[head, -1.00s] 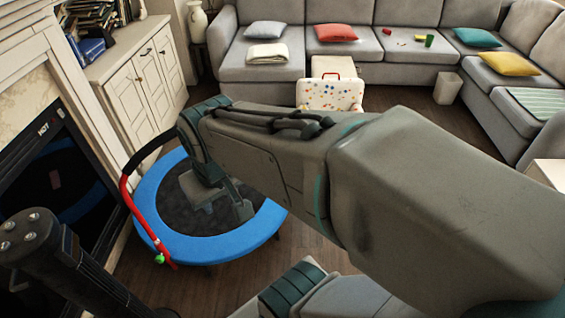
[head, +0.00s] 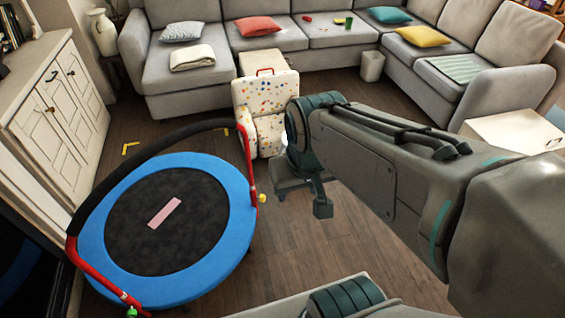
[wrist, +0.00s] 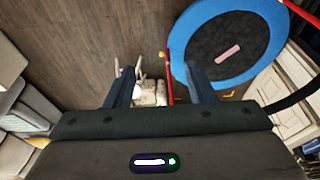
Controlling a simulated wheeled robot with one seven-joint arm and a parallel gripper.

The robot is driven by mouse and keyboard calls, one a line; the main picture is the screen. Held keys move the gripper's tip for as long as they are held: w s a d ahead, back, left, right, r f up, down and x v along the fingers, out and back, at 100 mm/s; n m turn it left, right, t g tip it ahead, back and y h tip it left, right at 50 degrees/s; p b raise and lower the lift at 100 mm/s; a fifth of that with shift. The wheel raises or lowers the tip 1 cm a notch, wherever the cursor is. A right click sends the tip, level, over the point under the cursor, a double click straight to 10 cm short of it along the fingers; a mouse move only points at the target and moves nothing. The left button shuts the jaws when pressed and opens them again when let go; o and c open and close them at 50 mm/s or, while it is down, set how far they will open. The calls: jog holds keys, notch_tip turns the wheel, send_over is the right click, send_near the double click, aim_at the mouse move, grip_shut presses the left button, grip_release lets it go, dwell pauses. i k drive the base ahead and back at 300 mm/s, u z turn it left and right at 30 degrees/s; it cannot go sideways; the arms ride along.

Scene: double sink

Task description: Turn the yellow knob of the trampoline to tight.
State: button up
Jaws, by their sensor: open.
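The trampoline (head: 232,232) has a blue rim, a black mat and a red frame with a black padded bar. Its yellow knob (head: 262,198) sticks out from the red post on the right side. In the wrist view the yellow knob (wrist: 161,54) shows small, between and beyond the fingertips, with the trampoline (wrist: 181,47) to its right. My gripper (wrist: 160,68) is open and empty. In the head view my gripper hangs to the right of the knob, apart from it; its fingers are partly hidden. Any marking on the knob is too small to read.
A green knob (head: 132,312) sits on the left red post. A spotted white chair (head: 262,112) stands behind the trampoline. A white cabinet (head: 58,105) is at left, a grey sofa (head: 190,75) at the back. The wooden floor (head: 285,240) right of the trampoline is clear.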

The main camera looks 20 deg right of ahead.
aim_at(262, 197)
jog(key=k, duration=1.05)
jog(key=z, duration=1)
jog(key=i, duration=0.85)
jog(key=u, duration=0.3)
jog(key=i, duration=0.7)
jog(key=u, duration=1)
jog(key=i, duration=0.25)
jog(key=u, duration=0.2)
